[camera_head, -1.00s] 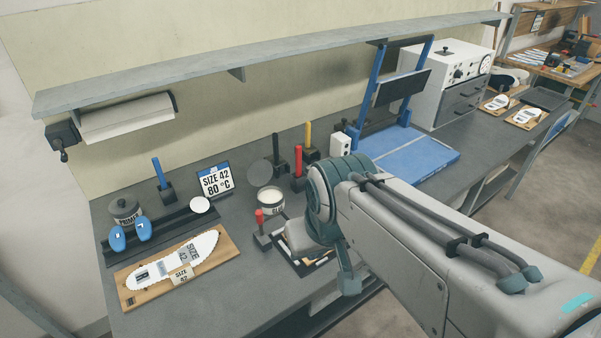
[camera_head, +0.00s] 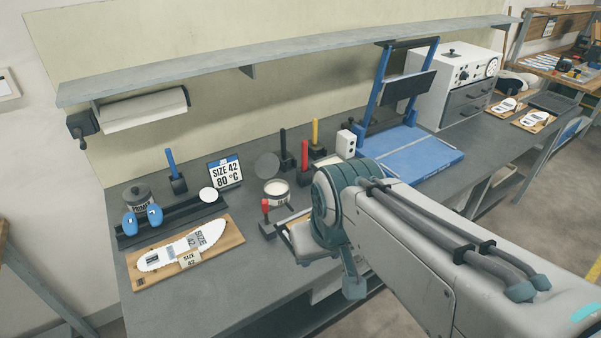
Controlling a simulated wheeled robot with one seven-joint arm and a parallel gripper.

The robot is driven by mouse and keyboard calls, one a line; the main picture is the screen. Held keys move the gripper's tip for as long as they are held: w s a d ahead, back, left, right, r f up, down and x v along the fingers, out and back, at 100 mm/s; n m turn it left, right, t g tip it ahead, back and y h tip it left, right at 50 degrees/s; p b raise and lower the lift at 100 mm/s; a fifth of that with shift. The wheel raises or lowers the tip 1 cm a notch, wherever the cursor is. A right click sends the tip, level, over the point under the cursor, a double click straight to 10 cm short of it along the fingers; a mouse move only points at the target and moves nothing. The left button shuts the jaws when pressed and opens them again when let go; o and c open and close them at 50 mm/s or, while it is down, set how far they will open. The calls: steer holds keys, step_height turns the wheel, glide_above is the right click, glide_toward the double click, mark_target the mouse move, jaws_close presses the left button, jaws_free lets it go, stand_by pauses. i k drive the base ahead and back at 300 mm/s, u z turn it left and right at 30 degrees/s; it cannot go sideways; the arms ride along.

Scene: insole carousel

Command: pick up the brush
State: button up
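Several upright coloured handles stand in dark holders on the bench, and I cannot tell for sure which is the brush. A blue handle (camera_head: 171,164) is at the left, behind the insole board. A black handle (camera_head: 283,146), a red handle (camera_head: 305,156) and a yellow handle (camera_head: 315,134) stand near the middle. A shorter handle with a red top (camera_head: 265,207) stands nearer the front edge, just left of my arm. My arm (camera_head: 400,240) reaches in from the lower right.
An insole on a wooden board (camera_head: 232,232) lies front left. A pot marked primer (camera_head: 137,197), a size sign (camera_head: 226,172) and an open white tub (camera_head: 276,192) stand behind. A blue press (camera_head: 408,152) is right of the middle. A grey shelf (camera_head: 300,57) overhangs the bench.

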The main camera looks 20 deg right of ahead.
mark_target(304, 144)
steer(key=z, duration=0.05)
steer(key=k, duration=1.15)
steer(key=z, duration=0.6)
steer(key=i, duration=0.65)
steer(key=z, duration=0.65)
steer(key=i, duration=0.9)
steer(key=u, duration=0.85)
steer(key=i, duration=0.8)
steer(key=u, duration=0.95)
